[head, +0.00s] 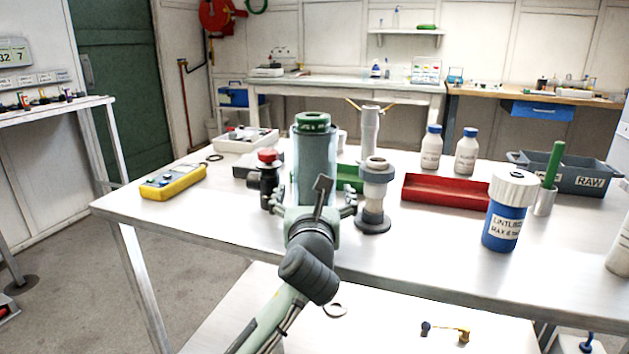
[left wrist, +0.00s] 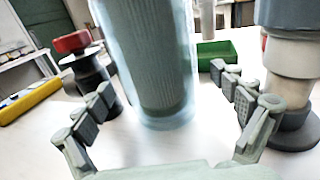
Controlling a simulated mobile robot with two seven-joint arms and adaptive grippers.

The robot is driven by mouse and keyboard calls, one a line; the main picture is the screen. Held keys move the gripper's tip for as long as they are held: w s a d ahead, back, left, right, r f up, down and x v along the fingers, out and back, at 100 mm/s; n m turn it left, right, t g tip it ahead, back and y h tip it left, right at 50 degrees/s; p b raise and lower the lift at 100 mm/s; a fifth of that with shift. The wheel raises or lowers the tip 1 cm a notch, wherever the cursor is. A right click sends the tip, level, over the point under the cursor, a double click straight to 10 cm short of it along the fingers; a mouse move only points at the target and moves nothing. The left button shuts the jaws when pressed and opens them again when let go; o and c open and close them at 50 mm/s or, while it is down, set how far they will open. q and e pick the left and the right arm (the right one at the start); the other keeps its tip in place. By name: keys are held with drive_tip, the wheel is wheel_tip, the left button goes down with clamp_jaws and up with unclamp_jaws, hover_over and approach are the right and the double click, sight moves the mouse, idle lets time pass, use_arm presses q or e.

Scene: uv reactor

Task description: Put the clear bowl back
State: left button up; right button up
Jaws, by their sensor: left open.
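The clear bowl (head: 313,165) is a tall, see-through cylinder standing upright under a green cap (head: 312,121), near the middle of the bench. In the left wrist view the bowl (left wrist: 152,60) surrounds a ribbed grey-green core, and its rounded lower end shows close to the bench top. I cannot tell whether it touches the bench. My left gripper (head: 313,199) is low in front of the bowl. In the left wrist view its fingers (left wrist: 163,88) are spread, one on each side of the bowl, with visible gaps. My right gripper is not in view.
A red-knobbed black valve (head: 267,178) stands close left of the bowl, and a grey-white flanged column (head: 375,195) close right. A red tray (head: 446,190), a blue bottle (head: 506,215) and a yellow meter (head: 173,182) are farther out. The front left of the bench (head: 190,220) is clear.

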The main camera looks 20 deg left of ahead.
use_arm(q)
drive_tip(key=shift+w+a, duration=0.25)
drive_tip(key=shift+w, duration=0.45)
drive_tip(key=shift+c, duration=0.5)
drive_tip(key=shift+r, duration=0.1)
drive_tip(key=c, duration=1.4)
